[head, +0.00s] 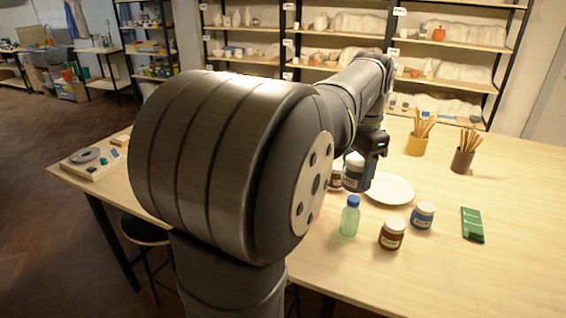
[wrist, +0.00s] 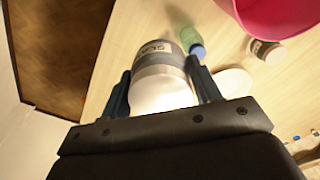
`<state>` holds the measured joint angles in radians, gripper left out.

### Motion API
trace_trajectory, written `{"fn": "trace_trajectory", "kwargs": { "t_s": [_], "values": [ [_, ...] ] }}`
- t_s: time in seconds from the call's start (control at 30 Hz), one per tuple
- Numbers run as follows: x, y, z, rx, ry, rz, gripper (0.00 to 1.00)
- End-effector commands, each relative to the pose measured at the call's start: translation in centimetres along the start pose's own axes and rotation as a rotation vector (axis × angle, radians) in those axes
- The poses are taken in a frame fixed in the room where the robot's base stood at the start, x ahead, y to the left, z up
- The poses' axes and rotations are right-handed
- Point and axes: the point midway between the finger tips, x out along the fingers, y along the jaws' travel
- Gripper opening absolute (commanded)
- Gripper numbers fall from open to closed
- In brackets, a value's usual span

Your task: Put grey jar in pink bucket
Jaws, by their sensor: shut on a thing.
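The grey jar (wrist: 160,62) has a grey band with a pale label and a white end facing my wrist camera. My gripper (wrist: 157,78) is shut on it, one finger on each side. In the head view my gripper (head: 363,162) holds the grey jar (head: 353,176) above the table, left of the white plate. The pink bucket (wrist: 282,14) shows only in part, at the top right of the wrist view, apart from the jar.
A green bottle (head: 349,220) with a blue cap, a brown jar (head: 391,236) and a blue-labelled jar (head: 423,217) stand near the white plate (head: 396,190). A green palette (head: 472,226) lies to the right. Brush cups (head: 417,145) stand farther back. The right side of the table is clear.

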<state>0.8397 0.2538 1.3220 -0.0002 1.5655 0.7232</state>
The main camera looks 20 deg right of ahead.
Motion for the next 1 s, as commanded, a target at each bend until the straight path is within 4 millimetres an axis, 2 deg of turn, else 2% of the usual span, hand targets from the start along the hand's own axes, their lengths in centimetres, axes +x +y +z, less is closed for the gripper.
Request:
{"fn": "trace_trajectory", "kwargs": {
  "t_s": [0.03, 0.3, 0.6, 0.93, 1.0],
  "values": [
    [0.0, -1.4, 0.0, 0.052, 0.0, 0.0, 0.28],
    [0.1, -7.9, 0.3, 0.401, 0.0, 0.0, 0.28],
    [0.5, -14.7, 1.7, 0.762, 0.0, -0.001, 0.28],
    [1.2, -19.1, 3.3, 1.011, 0.0, 0.001, 0.28],
    [2.8, -19.1, 3.3, 1.021, 0.0, 0.004, 0.28]
  ]
}}
